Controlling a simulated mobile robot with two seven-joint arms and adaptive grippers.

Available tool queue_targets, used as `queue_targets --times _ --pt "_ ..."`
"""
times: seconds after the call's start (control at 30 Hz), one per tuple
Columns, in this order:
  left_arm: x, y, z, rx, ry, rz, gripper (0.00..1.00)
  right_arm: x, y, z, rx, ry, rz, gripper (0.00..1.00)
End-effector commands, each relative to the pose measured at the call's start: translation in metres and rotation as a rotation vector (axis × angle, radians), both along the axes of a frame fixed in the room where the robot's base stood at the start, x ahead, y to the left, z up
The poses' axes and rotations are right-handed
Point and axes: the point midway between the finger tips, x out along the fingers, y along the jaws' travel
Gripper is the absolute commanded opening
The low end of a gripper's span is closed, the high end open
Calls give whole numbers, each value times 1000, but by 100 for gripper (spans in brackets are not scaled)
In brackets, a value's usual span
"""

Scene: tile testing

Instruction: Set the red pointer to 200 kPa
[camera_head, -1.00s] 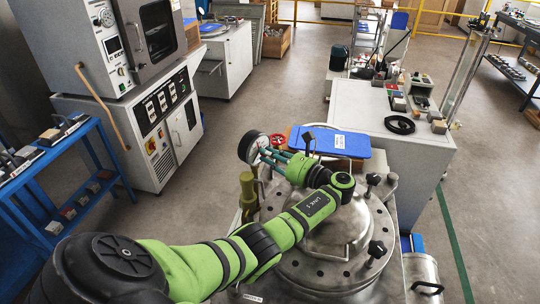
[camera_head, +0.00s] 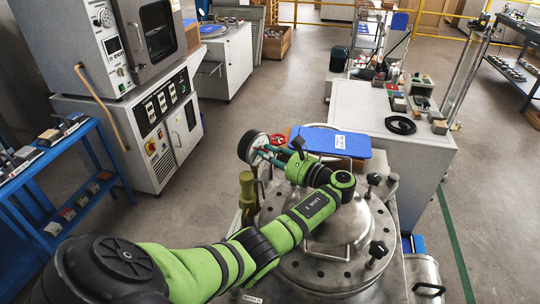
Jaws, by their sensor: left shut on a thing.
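A round pressure gauge (camera_head: 250,147) with a dark rim stands upright at the back left of the metal vessel (camera_head: 335,262). Its face is seen at a steep angle, so the red pointer and the scale cannot be read. My left gripper (camera_head: 264,152) reaches the gauge from its right side, its fingertips at the gauge face. It is shut on a small part there, which looks like the pointer knob, though the fingers hide it. My right gripper is not in view.
A blue binder (camera_head: 335,142) lies behind my arm, and a red handwheel (camera_head: 278,140) shows beside the gauge. A brass-coloured valve (camera_head: 247,190) stands below the gauge. Black clamp knobs (camera_head: 377,249) ring the lid. A grey cabinet (camera_head: 400,150) stands to the right.

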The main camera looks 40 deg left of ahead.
Motion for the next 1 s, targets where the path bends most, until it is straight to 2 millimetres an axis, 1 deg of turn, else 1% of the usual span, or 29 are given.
queue_targets --times 0.33,0.37,0.4,0.77,0.87,0.97,1.0 --pt "0 1 2 5 -5 1 0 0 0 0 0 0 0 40" --pt "0 1 2 5 -4 0 33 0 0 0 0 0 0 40" --pt "0 1 2 5 -5 1 45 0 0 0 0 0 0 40" --pt "0 -2 1 2 -2 0 45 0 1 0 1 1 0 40" --pt "2 -11 0 -1 -2 -2 45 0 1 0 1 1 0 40" --pt "3 -28 1 -2 -2 -3 45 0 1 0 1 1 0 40" --pt "4 -36 1 -2 -2 -4 45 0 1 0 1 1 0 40"
